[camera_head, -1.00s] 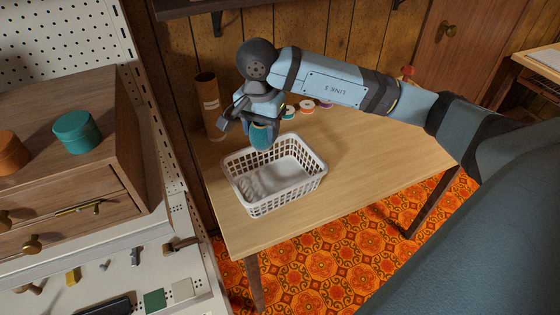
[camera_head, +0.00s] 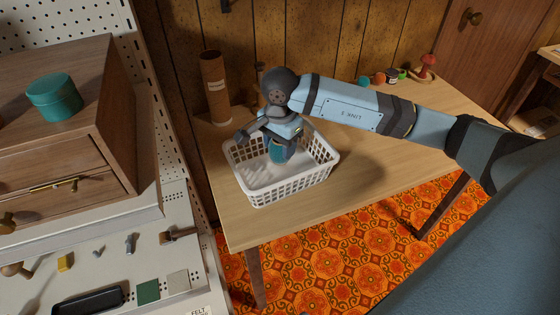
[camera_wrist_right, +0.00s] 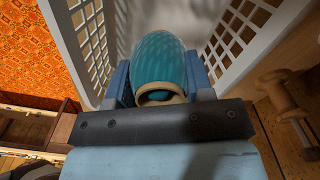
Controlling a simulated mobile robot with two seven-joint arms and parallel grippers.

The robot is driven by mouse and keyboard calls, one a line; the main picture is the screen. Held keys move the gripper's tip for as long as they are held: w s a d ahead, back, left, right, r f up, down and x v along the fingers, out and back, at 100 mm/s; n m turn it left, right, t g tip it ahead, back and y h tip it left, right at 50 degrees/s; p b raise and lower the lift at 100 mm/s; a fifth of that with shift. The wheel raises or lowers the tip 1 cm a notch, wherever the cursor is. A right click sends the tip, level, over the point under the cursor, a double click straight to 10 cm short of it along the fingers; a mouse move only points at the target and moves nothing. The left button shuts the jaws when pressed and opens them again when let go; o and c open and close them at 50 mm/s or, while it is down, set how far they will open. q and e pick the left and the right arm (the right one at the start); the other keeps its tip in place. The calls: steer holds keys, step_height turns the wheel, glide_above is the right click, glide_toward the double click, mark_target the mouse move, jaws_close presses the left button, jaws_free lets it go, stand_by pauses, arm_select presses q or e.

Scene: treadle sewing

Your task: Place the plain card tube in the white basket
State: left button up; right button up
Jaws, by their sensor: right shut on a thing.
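My right gripper (camera_head: 282,148) reaches down into the white basket (camera_head: 298,191), which stands on the wooden table. It is shut on a teal, rounded piece (camera_head: 278,153) with a tan ring at its end. In the right wrist view the teal piece (camera_wrist_right: 158,62) sits between both fingers, with basket walls (camera_wrist_right: 245,35) on either side. I cannot tell whether it touches the basket floor. A tall brown card-coloured tube (camera_head: 214,88) with a pale mark stands upright on the table behind the basket. My left gripper is not in view.
A wooden spool-like piece (camera_wrist_right: 283,95) stands just outside the basket. Small coloured spools (camera_head: 379,78) and a red-topped piece (camera_head: 427,66) stand at the table's back. A pegboard bench with drawers and a teal tin (camera_head: 55,97) is at the left. The table right of the basket is clear.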

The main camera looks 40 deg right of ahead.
step_height(320, 180, down, 5)
steer(key=shift+r+b, duration=0.15)
steer(key=shift+b, duration=0.15)
steer(key=shift+f, duration=0.35)
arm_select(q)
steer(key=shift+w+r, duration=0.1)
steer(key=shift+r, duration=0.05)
arm_select(e)
steer(key=shift+f, duration=0.2)
steer(key=o, duration=0.9)
steer(key=shift+r, duration=0.1)
